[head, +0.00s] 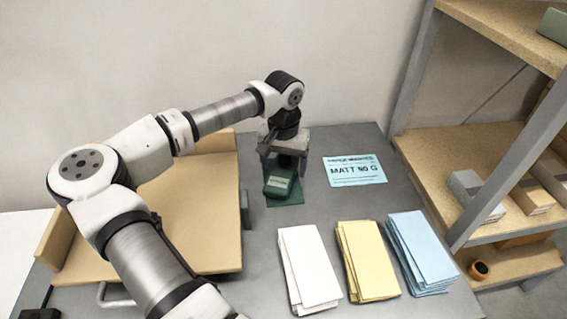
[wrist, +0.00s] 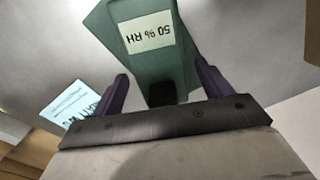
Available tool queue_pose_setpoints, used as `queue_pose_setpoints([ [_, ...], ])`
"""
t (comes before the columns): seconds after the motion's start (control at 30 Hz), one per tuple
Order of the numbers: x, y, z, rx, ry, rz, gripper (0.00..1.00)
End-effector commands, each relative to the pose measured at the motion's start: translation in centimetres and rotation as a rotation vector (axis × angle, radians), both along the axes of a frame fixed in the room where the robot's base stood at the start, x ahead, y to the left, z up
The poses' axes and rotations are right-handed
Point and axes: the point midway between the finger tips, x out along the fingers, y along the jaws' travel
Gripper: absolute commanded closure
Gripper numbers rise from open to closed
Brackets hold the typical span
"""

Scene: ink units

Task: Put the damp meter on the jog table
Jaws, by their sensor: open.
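The damp meter (head: 279,186) is a dark green device on the grey worktop, with a pale label. In the wrist view the meter (wrist: 160,72) shows "50 % RH" upside down. My gripper (head: 284,162) is open above the meter's far end. In the wrist view its two purple fingers stand on either side of the meter's near end, with gaps on both sides, at my gripper (wrist: 163,84). The gripper hides part of the meter in the head view. The jog table, which I take to be the tan board with raised edges (head: 205,215), lies at left, partly behind my arm.
A blue card reading "MATT 90 G" (head: 354,171) lies right of the meter. White (head: 308,267), yellow (head: 369,260) and blue (head: 418,252) paper stacks stand in front. A shelf unit (head: 455,150) holding several items is at right. Bare worktop lies between.

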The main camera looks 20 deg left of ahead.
Motion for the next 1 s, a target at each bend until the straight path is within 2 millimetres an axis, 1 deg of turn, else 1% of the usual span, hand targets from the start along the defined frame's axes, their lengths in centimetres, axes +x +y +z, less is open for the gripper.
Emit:
queue_pose_setpoints([
  [0.07,0.0,0.0,0.6,0.001,-0.001,0.000,0.22],
  [0.17,0.1,0.1,2.0,0.002,-0.004,0.001,0.22],
  [0.4,0.1,0.1,7.3,0.002,-0.003,0.002,0.22],
  [0.5,0.0,0.0,9.2,0.001,-0.002,0.001,0.22],
  [0.6,0.1,0.0,10.7,0.001,-0.002,0.001,0.22],
  [0.7,0.0,0.0,11.7,0.001,-0.001,0.000,0.22],
  [0.8,0.0,0.0,12.2,0.000,-0.001,-0.001,0.22],
  [1.0,0.0,0.0,12.3,0.000,0.000,-0.001,0.22],
])
